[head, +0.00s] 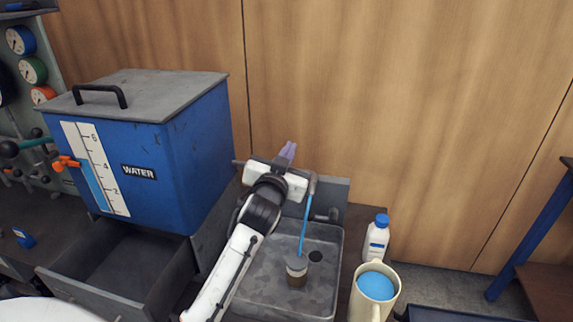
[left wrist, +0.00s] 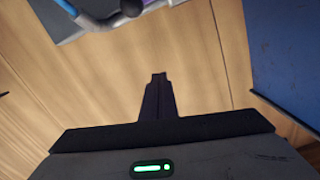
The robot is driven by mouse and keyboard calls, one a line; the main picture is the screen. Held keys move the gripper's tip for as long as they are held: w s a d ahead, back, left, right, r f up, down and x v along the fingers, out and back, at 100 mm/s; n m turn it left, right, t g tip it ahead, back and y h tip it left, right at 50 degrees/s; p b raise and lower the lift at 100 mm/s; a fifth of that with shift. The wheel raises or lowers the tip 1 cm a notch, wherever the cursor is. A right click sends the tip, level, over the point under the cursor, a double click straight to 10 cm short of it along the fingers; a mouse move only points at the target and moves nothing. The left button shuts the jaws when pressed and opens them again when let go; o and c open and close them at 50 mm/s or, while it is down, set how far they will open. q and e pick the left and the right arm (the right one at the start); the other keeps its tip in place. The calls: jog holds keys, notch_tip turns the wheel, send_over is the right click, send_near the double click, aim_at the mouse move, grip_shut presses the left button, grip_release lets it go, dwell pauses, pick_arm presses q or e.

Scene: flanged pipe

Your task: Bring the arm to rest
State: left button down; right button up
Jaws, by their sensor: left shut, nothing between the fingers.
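My left arm reaches up in front of the grey sink. My left gripper (head: 287,151) is shut and empty, its fingers pointing up in front of the wooden wall, above the sink's back edge. In the left wrist view the closed fingers (left wrist: 158,80) meet with nothing between them, against the wood panels. My right gripper is not in view.
A faucet (head: 313,184) beside my gripper runs a blue stream into a small cup (head: 297,268) in the sink (head: 262,292). A blue water tank (head: 185,155) stands left. A white bottle (head: 376,240) and a cream mug (head: 394,305) of blue liquid stand right.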

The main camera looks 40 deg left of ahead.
pick_arm(q)
jog(key=shift+r, duration=0.8)
jog(key=s+d+f+m+g+h, duration=0.1)
jog(key=s+d+f+g+h, duration=0.2)
jog(key=s+f, duration=0.45)
jog(key=s+d+f+g, duration=0.2)
jog(key=s+d+f, duration=0.2)
jog(key=s+f, duration=0.3)
jog(key=s+d+f+m+g+h, duration=0.15)
jog(key=s+d+f+g, duration=0.3)
jog(key=s, duration=0.65)
jog(key=s+d+f+m+g+h, duration=0.1)
jog(key=s+d+f+g+h, duration=0.2)
jog(key=s+d+f, duration=0.5)
jog(key=w+d+f+t+h, duration=0.1)
jog(key=d+f+t, duration=0.2)
jog(key=f, duration=0.6)
jog(key=shift+w+f+t+h, duration=0.3)
jog(key=shift+f+t+h, duration=0.1)
jog(key=shift+t, duration=0.65)
